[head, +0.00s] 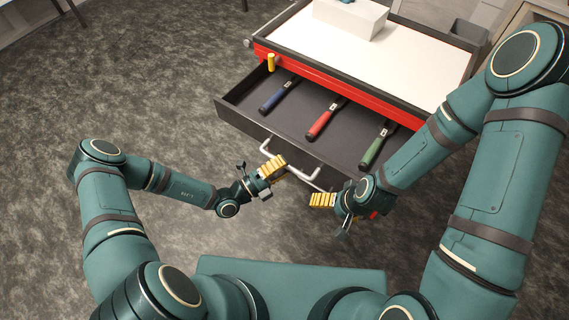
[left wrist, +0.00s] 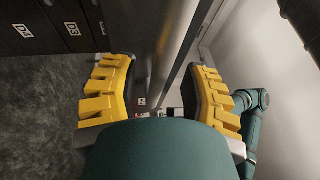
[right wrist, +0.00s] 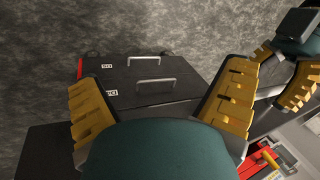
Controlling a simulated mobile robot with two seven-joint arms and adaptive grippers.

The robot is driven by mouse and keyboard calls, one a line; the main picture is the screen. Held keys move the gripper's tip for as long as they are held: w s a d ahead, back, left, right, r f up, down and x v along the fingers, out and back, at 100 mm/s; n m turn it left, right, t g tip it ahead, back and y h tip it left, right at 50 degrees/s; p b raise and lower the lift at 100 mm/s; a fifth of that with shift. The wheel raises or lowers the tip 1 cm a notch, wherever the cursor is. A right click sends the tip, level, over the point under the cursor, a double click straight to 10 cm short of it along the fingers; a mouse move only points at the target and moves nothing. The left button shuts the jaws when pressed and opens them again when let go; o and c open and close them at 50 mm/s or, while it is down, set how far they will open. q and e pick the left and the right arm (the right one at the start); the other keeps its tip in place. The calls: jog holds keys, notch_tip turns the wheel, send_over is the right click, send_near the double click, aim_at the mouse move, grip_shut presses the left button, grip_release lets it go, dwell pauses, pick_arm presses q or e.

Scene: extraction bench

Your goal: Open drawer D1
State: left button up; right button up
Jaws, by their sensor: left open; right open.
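A drawer (head: 240,117) of the red cabinet (head: 330,77) stands pulled out in the head view. Its own label is not readable there. It holds tools with blue (head: 272,101), red (head: 320,124) and green (head: 371,152) handles. A pale bar handle (head: 302,174) runs along its front. My left gripper (head: 273,168) is open at the left part of this handle. In the left wrist view a silver bar (left wrist: 183,65) shows between its spread fingers; contact cannot be told. My right gripper (head: 326,201) is open and empty-looking, below the handle's right end.
The cabinet's white top (head: 400,57) carries a white box (head: 351,17). Closed lower drawer fronts with handles (right wrist: 155,82) show in the right wrist view. Grey floor (head: 130,90) is free at the left.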

pick_arm(q)
jog(key=v, duration=1.1)
jog(key=shift+s, duration=0.15)
jog(key=s+d+f+m+g+y, duration=0.1)
jog(key=s+d+m+g+y, duration=0.2)
jog(key=s+m+g, duration=0.65)
jog(key=s+d+f+m+g+y, duration=0.25)
jog(key=m+g, duration=0.35)
jog(key=m, duration=0.8)
jog(key=w+a+r+m+t+y, duration=0.1)
jog(key=w+r+m+t+y, duration=0.1)
jog(key=m, duration=0.6)
jog(key=w+a+r+m+t+y, duration=0.1)
jog(key=w+r+m+t+y, duration=0.1)
jog(key=m, duration=0.7)
jog(key=w+t+y, duration=0.1)
jog(key=w+y, duration=0.1)
jog(key=w, duration=0.1)
jog(key=shift+r+y, duration=0.15)
jog(key=shift+y, duration=0.2)
